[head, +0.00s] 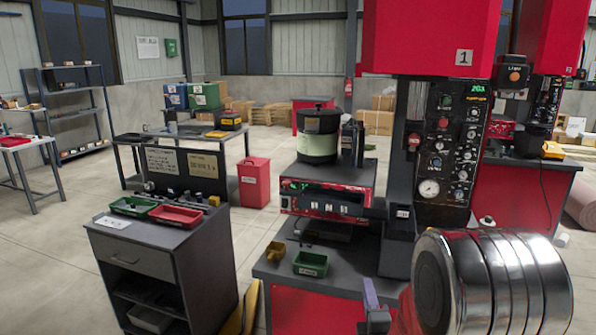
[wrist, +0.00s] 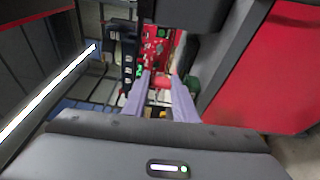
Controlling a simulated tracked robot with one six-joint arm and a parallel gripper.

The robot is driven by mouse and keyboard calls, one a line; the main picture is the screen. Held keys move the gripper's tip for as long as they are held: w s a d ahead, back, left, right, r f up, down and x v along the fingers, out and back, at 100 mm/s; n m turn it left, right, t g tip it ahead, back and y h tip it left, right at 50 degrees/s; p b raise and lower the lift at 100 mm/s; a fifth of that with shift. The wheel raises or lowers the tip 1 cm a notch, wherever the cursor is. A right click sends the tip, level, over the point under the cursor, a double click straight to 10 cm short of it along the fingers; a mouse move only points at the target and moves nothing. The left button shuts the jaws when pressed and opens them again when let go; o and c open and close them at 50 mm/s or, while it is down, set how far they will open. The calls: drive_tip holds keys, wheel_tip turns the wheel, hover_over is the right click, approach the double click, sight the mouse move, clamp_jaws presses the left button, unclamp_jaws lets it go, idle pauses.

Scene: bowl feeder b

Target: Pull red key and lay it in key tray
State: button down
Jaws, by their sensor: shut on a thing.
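My gripper (wrist: 163,76) has two purple fingers. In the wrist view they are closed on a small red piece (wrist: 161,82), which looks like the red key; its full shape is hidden. In the head view my gripper (head: 372,298) shows only partly at the lower right, in front of the machine table, and the key cannot be made out there. A small green tray (head: 311,264) with a white label stands on the machine table, left of and beyond my gripper. Its label is too small to read, so I cannot tell whether it is the key tray.
A grey cart (head: 135,255) at the left carries another green tray (head: 132,206) and a red tray (head: 177,216).

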drive_tip(key=a, duration=0.2)
drive_tip(key=shift+a+f+y, duration=0.1)
drive_tip(key=shift+a+y, duration=0.2)
drive_tip(key=s+f, duration=0.5)
drive_tip(key=f, duration=0.1)
drive_tip(key=shift+f, duration=0.15)
drive_tip(key=shift+n, duration=0.3)
